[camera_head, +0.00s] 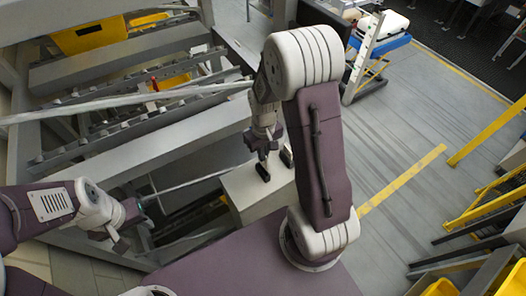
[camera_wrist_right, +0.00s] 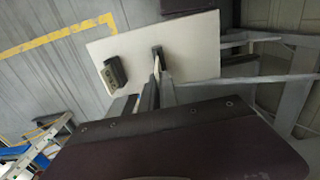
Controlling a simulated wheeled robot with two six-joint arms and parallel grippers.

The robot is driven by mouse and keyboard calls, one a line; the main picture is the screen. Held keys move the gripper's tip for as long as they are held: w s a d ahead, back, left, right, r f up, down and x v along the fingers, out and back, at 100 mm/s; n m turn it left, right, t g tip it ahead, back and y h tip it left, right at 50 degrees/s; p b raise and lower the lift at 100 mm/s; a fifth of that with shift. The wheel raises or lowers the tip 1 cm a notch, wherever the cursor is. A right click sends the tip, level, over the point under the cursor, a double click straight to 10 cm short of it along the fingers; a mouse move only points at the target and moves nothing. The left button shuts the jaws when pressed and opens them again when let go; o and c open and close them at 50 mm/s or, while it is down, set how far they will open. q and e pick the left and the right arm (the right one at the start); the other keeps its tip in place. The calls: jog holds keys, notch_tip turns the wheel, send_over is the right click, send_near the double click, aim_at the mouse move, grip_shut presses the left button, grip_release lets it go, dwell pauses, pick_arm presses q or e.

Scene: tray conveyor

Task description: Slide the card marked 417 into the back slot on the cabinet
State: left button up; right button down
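The pale cabinet (camera_head: 243,190) stands in front of me, with two dark slot units on its top: one (camera_head: 262,172) nearer the left and one (camera_head: 287,157) farther right. My right gripper (camera_head: 264,154) is low over the cabinet. In the right wrist view its fingers (camera_wrist_right: 158,92) point at one slot unit (camera_wrist_right: 157,51), and the other unit (camera_wrist_right: 115,73) is to the left. A thin pale edge (camera_wrist_right: 157,68), apparently the card, shows between the fingers, close to that slot unit. Its number is not visible. My left gripper (camera_head: 138,211) is low at the left, its fingers unclear.
Conveyor rails (camera_head: 120,80) and a yellow tray (camera_head: 95,35) lie to the left. A pale beam (camera_wrist_right: 235,80) runs beside the cabinet in the wrist view. Open floor with a yellow line (camera_head: 405,178) lies to the right. Yellow railings (camera_head: 490,130) stand at the far right.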

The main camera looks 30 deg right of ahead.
aim_at(263, 164)
jog(key=shift+s+f+b, duration=0.25)
jog(key=shift+f+b, duration=0.05)
jog(key=shift+f, duration=0.45)
jog(key=shift+w+f, duration=0.1)
jog(key=shift+w, duration=0.3)
pick_arm(q)
jog(key=shift+w+f, duration=0.15)
jog(key=shift+f, duration=0.55)
jog(key=shift+s+r, duration=0.2)
jog(key=shift+s, duration=0.05)
pick_arm(e)
jog(key=shift+s, duration=0.25)
pick_arm(q)
jog(key=shift+w, duration=0.15)
pick_arm(e)
jog(key=shift+w, duration=0.2)
pick_arm(q)
jog(key=shift+r+p, duration=0.15)
jog(key=shift+p, duration=0.2)
pick_arm(e)
jog(key=shift+s, duration=0.15)
